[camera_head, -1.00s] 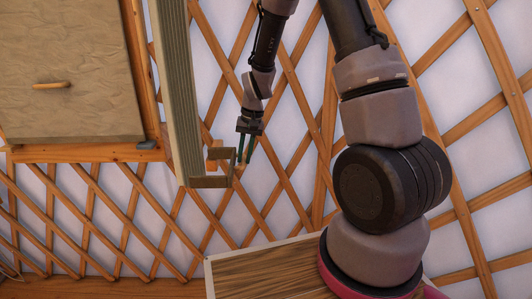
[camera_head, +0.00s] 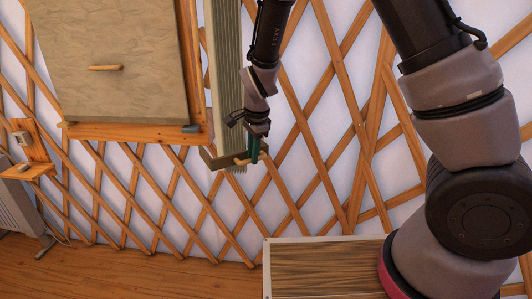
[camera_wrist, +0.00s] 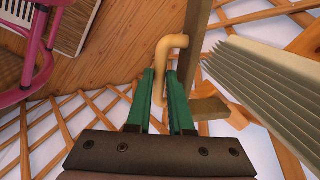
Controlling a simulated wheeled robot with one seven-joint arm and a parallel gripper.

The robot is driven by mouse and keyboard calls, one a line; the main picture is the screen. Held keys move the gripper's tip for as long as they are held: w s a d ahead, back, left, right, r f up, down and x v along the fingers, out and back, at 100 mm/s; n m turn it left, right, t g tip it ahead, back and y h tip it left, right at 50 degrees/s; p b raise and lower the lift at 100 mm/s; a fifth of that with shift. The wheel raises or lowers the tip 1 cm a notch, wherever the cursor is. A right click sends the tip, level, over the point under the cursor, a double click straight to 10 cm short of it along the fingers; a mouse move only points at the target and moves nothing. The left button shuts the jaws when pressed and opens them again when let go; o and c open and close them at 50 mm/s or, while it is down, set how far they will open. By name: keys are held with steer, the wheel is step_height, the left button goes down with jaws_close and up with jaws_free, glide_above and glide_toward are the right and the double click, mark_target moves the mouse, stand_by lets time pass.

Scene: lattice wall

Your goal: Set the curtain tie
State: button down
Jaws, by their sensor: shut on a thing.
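The curtain (camera_head: 226,70) is a narrow, pleated grey-green strip hanging beside the cabinet; its pleats also show at the right of the wrist view (camera_wrist: 265,85). A flat olive-brown tie arm (camera_head: 212,161) angles around the curtain's lower part. It shows as brown bars in the wrist view (camera_wrist: 190,50). A tan bent handle (camera_head: 241,161) sits at the arm's right end. My gripper (camera_head: 255,148) has green fingers, shut on this handle, which rises between the fingertips in the wrist view (camera_wrist: 165,60). I cannot tell whether the tie arm touches the curtain.
A cabinet door (camera_head: 115,60) with a wooden knob bar is left of the curtain. The wooden lattice wall (camera_head: 330,110) stands close behind. A wood-topped box (camera_head: 325,265) is below right. A small shelf (camera_head: 32,150) and a heater (camera_head: 22,190) are far left. The floor (camera_head: 120,270) is clear.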

steer(key=a+m, duration=0.1)
steer(key=a, duration=0.1)
steer(key=w+a+m, duration=0.1)
steer(key=a+m, duration=0.3)
steer(key=shift+w+a+h, duration=0.15)
steer(key=shift+a+h, duration=0.05)
steer(key=shift+h, duration=0.2)
steer(key=shift+w+a+m+h, duration=0.15)
steer(key=shift+w+a+m, duration=0.2)
steer(key=shift+a+m, duration=0.3)
steer(key=shift+w+a+m+h, duration=0.15)
steer(key=shift+w+a+m, duration=0.2)
steer(key=shift+a+m, duration=0.25)
steer(key=c, duration=1.1)
jaws_free()
steer(key=shift+w, duration=0.1)
steer(key=r, duration=0.3)
steer(key=s+r, duration=0.1)
steer(key=r, duration=0.3)
steer(key=s+r, duration=0.1)
steer(key=r, duration=0.2)
steer(key=shift+a+r, duration=0.1)
steer(key=shift+r, duration=0.2)
